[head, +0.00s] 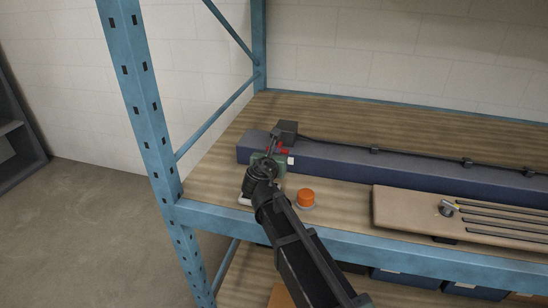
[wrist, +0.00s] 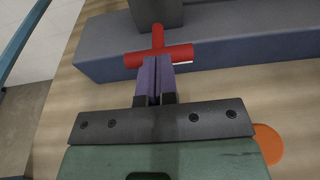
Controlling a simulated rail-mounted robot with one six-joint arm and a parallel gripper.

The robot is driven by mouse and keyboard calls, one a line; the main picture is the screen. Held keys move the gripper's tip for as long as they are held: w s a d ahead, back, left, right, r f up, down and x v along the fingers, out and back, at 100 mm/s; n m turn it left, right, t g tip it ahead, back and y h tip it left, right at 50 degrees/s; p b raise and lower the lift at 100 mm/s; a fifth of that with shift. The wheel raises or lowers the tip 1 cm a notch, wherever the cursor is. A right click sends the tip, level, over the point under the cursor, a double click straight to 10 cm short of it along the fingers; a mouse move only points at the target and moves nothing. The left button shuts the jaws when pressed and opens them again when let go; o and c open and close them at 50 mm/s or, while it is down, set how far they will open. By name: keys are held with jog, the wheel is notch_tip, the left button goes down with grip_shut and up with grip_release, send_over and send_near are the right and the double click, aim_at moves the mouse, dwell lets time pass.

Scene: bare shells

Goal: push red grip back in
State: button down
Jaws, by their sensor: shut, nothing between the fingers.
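The red grip (wrist: 180,54) is a T-shaped handle in the wrist view, with a crossbar and a short stem running to a dark grey box (wrist: 155,12). In the head view the red grip (head: 283,151) shows only in part behind my wrist, in front of the dark box (head: 287,131). My gripper (wrist: 158,62) is shut and empty, its purple fingertips at the middle of the crossbar. I cannot tell whether they touch it. In the head view my arm hides most of the gripper.
A long blue-grey beam (head: 390,168) runs along the wooden shelf, with a black cable on it. An orange round knob (head: 306,198) stands close to my wrist, right of it. A tan slotted board (head: 400,210) lies further right. A blue rack post (head: 140,95) stands at left.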

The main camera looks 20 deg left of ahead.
jog(key=x, duration=0.4)
jog(key=shift+w+r, duration=0.1)
jog(key=shift+r, duration=0.35)
jog(key=p+v, duration=0.3)
jog(key=v, duration=1.1)
jog(key=shift+s, duration=0.25)
